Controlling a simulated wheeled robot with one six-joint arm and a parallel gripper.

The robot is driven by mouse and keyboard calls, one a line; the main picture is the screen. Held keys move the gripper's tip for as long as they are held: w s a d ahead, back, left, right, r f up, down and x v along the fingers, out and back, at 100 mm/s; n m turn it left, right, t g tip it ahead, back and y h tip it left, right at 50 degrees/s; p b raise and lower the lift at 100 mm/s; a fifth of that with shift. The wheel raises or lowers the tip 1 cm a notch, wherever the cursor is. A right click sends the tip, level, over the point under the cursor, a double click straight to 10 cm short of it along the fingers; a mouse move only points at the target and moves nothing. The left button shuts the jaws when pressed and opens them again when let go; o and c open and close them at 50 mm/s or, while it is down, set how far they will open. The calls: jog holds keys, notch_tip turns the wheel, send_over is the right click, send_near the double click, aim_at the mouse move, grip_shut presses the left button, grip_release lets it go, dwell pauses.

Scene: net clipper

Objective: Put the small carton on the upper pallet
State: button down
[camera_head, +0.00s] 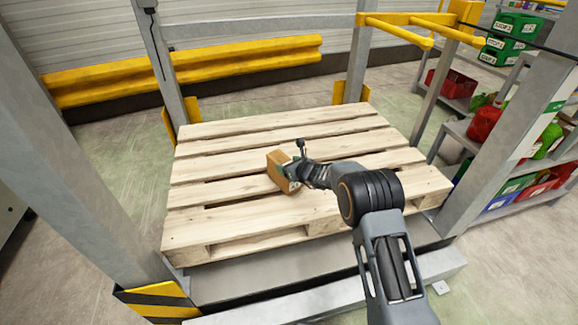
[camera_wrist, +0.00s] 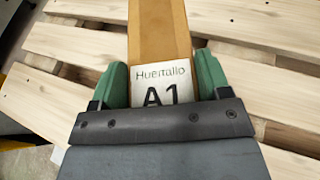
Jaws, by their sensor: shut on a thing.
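The small carton (camera_head: 279,169) is brown, and its label reads "Huertallo A1" in the wrist view (camera_wrist: 160,45). My gripper (camera_head: 290,172) is shut on it, with the green fingers on both sides of the carton in the wrist view (camera_wrist: 165,85). The carton is over the middle of the wooden pallet (camera_head: 230,219), tilted in the head view. I cannot tell whether it touches the slats. The carton's lower part is hidden by my gripper in the wrist view.
The pallet lies on a grey platform (camera_head: 270,280) between grey posts (camera_head: 65,145). Its other slats are bare. A yellow rail (camera_head: 200,70) runs behind it. Yellow bars (camera_head: 395,28) stand at the upper right. Shelves with red crates (camera_head: 452,88) are at the right.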

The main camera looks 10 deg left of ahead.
jog(key=shift+f+b, duration=0.3)
jog(key=shift+b, duration=0.25)
jog(key=shift+c, duration=1.9)
grip_release()
jog(key=o, duration=0.4)
jog(key=shift+f, duration=0.1)
